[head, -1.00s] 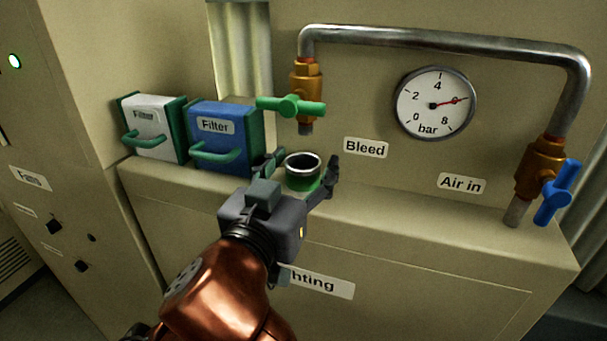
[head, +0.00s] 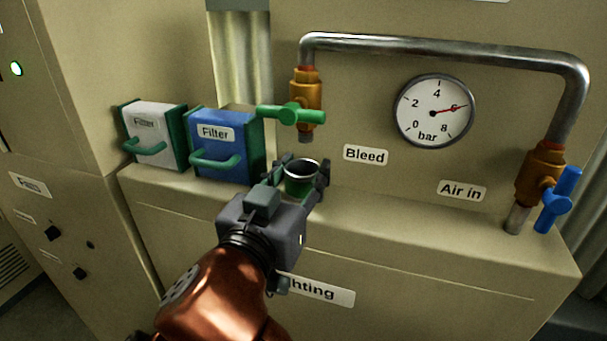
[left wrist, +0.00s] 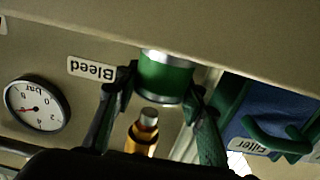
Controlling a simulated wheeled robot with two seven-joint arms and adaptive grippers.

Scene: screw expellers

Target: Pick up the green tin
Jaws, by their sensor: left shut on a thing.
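The green tin (head: 300,182) is a small open cup with a silver rim, upright on the beige ledge below the green-handled bleed valve. My left gripper (head: 298,180) is shut on it, with one finger on each side. In the left wrist view, which is upside down, the tin (left wrist: 166,78) sits between the two fingertips (left wrist: 160,88). The head view hides part of the tin's lower side behind the gripper. My right gripper is not in view.
A bleed valve (head: 291,114) hangs just above and behind the tin. A blue filter box (head: 226,145) and a white filter box (head: 150,137) stand to the left. The ledge (head: 420,215) is clear to the right, up to the blue-handled air-in valve (head: 557,199).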

